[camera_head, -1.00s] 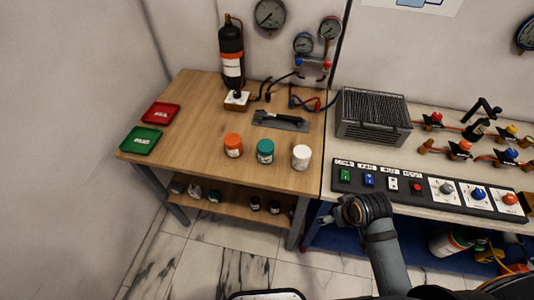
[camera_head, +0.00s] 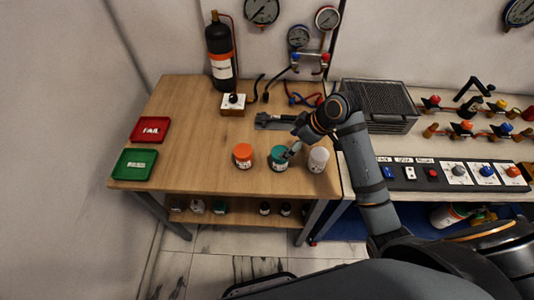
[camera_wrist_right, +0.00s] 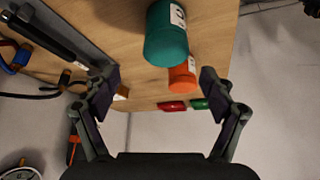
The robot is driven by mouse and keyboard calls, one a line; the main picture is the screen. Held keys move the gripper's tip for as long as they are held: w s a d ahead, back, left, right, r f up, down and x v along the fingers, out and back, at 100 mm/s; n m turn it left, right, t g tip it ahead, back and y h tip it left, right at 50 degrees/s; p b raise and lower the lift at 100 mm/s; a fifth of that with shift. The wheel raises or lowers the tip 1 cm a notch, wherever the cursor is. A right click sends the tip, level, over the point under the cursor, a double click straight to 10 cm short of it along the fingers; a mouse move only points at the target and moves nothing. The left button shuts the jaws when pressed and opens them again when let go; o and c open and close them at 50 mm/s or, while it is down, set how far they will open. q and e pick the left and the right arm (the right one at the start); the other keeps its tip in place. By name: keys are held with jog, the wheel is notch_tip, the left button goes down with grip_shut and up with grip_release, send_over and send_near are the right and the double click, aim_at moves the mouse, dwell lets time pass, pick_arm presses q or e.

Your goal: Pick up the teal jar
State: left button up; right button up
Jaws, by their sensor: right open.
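The teal jar (camera_head: 278,160) stands upright on the wooden table, between an orange jar (camera_head: 243,156) and a white jar (camera_head: 318,160). My right gripper (camera_head: 293,137) is open and empty, just above and behind the teal jar, with one finger partly overlapping it in the head view. In the right wrist view, the teal jar (camera_wrist_right: 166,42) lies ahead of the open right gripper (camera_wrist_right: 158,82), roughly centred between the fingers, and the orange jar (camera_wrist_right: 182,76) shows past it. I cannot tell whether a finger touches the teal jar. My left gripper is not in view.
A red FAIL tray (camera_head: 150,130) and a green tray (camera_head: 134,165) sit at the left. A black bottle (camera_head: 220,60) stands at the back. The table's left-middle is clear.

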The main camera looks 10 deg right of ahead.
aim_at(281, 151)
jog(key=f, duration=0.3)
jog(key=shift+w+a+f, duration=0.15)
jog(key=shift+w+a, duration=0.05)
jog(key=shift+a, duration=0.1)
jog(key=shift+w+a+f, duration=0.4)
jog(key=shift+a+f, duration=0.15)
jog(key=shift+a+f+p, duration=0.3)
jog(key=shift+f+p, duration=0.15)
jog(key=shift+p, duration=0.05)
jog(key=x, duration=0.3)
jog(key=shift+s+a+f+p, duration=0.1)
jog(key=shift+a+f+p, duration=0.15)
jog(key=shift+f+p, duration=0.1)
jog(key=shift+f, duration=0.15)
jog(key=shift+c, duration=1.1)
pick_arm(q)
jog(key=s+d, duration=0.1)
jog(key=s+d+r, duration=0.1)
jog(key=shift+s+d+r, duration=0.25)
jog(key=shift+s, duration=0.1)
pick_arm(e)
jog(key=c, duration=1.3)
